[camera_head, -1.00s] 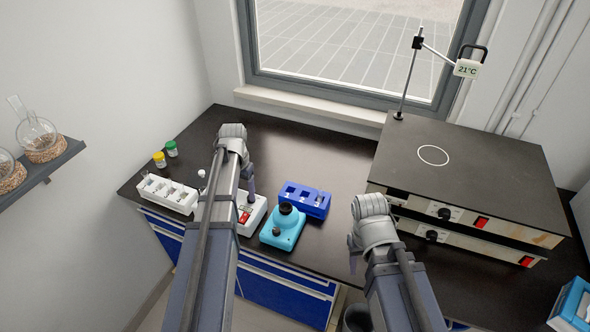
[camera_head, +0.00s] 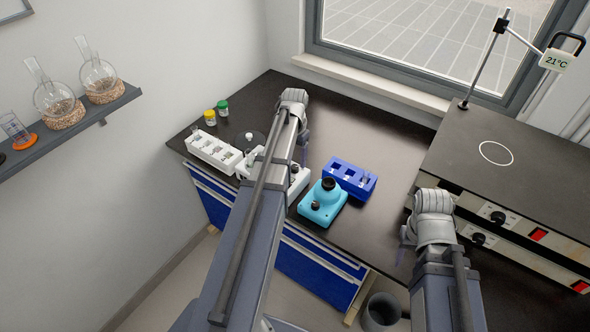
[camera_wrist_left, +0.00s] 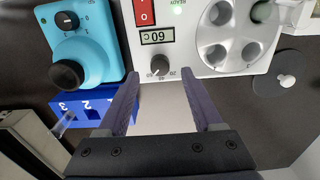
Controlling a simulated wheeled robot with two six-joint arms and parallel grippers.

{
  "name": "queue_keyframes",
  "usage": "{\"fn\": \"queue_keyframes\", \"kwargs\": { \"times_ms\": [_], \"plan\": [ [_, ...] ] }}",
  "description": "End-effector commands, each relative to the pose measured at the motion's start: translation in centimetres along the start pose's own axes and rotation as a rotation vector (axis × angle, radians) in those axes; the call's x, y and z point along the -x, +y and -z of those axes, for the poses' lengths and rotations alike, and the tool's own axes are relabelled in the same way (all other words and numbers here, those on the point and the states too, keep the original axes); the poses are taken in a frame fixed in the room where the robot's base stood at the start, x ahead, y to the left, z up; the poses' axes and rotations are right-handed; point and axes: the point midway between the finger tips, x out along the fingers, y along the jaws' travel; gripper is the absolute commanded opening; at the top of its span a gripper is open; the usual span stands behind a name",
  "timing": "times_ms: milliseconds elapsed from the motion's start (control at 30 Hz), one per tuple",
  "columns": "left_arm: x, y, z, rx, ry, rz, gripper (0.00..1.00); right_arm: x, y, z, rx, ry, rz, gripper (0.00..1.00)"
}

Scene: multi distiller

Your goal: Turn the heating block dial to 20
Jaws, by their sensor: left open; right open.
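The white heating block (camera_head: 297,187) stands on the dark bench, largely hidden behind my left arm in the head view. The left wrist view shows its white body (camera_wrist_left: 178,52), dark dial (camera_wrist_left: 159,66), small digit display (camera_wrist_left: 157,37), red switch (camera_wrist_left: 144,12) and round plate with several wells (camera_wrist_left: 229,40). The digits appear upside down there. My left gripper (camera_wrist_left: 176,88) is open and empty, with the dial between and just beyond its fingertips, apparently not touched. In the head view my left gripper (camera_head: 303,150) is partly hidden. My right gripper (camera_head: 407,245) hangs in front of the bench edge.
A turquoise mixer (camera_head: 323,202) and blue rack (camera_head: 350,178) stand right of the heating block. A white rack (camera_head: 213,150) and two capped jars (camera_head: 216,112) are on the left. Stacked hotplate units (camera_head: 500,180) fill the right. The back middle of the bench is clear.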

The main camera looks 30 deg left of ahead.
Motion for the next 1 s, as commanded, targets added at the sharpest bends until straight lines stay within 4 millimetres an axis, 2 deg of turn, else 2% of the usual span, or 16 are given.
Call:
{"fn": "queue_keyframes", "kwargs": {
  "times_ms": [33, 200, 567, 1000],
  "plan": [
    [-1.4, 0.0, 0.0, 0.0, 0.0, 0.0, 0.67, -1.4, -0.1, 0.1, 0.0, 0.0, 0.0, 0.5],
    [-3.1, 0.0, 0.0, 0.0, 0.0, 0.0, 0.67, -3.0, -0.3, 0.2, 0.0, 0.0, 0.0, 0.5],
    [-3.3, 0.0, 0.0, 0.0, 0.0, 0.0, 0.67, -3.3, -0.3, 0.2, 0.0, 0.0, 0.0, 0.5],
    [-3.3, 0.0, 0.0, 0.0, 0.0, 0.0, 0.2, -3.3, -0.3, 0.2, 0.0, 0.0, 0.0, 0.5]
  ]
}}
